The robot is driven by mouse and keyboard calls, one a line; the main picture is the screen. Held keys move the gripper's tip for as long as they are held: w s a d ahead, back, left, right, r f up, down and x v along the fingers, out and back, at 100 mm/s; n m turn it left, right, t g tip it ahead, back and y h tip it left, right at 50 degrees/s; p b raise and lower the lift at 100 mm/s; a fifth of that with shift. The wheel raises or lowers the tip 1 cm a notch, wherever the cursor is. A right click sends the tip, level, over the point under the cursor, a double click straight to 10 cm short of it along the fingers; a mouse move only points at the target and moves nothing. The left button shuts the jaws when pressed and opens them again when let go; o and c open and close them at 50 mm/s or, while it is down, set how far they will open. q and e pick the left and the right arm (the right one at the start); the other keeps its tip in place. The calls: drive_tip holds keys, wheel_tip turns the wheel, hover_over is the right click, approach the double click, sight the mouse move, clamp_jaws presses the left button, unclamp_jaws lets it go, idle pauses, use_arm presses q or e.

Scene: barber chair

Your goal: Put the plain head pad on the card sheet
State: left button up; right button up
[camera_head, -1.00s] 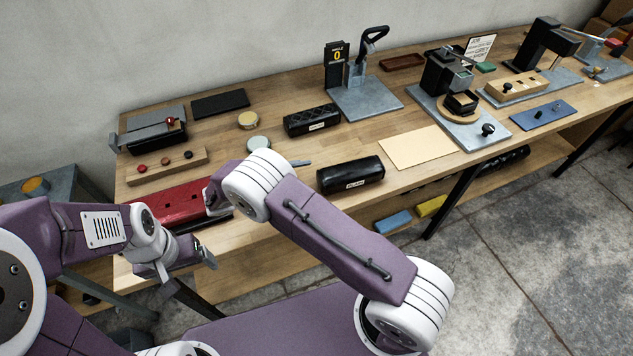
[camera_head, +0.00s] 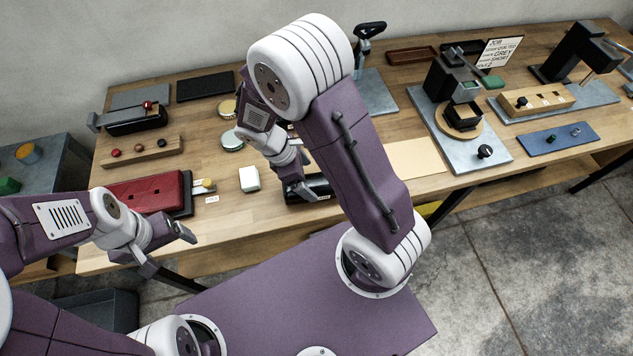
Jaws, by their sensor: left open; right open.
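The plain head pad (camera_head: 320,188) is a black, smooth padded roll near the table's front edge. It is largely hidden by my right arm and gripper. My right gripper (camera_head: 299,180) is open, pointing down at the pad's left part; I cannot tell whether its fingers straddle or touch the pad. The card sheet (camera_head: 418,158) is a flat beige sheet to the right of the pad, partly covered by my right arm's outline, with nothing seen on it. My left gripper (camera_head: 170,250) is open and empty in front of the table's left front edge.
A red case (camera_head: 150,190) and a small white block (camera_head: 249,178) lie left of the pad. A grey-based press with a black knob (camera_head: 485,152) stands right of the sheet. A blue plate (camera_head: 558,139) lies farther right. The quilted pad behind is hidden by my arm.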

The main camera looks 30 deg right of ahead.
sight(315, 181)
drive_tip(key=shift+d+f, duration=0.3)
drive_tip(key=shift+f, duration=0.3)
drive_tip(key=shift+d+f, duration=0.4)
drive_tip(key=shift+d, duration=0.15)
drive_tip(key=x, duration=0.4)
drive_tip(key=shift+s+a, duration=0.1)
drive_tip(key=shift+a, duration=0.15)
drive_tip(key=shift+d+f, duration=0.2)
drive_tip(key=shift+f, duration=0.1)
drive_tip(key=c, duration=1.9)
drive_tip(key=shift+r, duration=0.15)
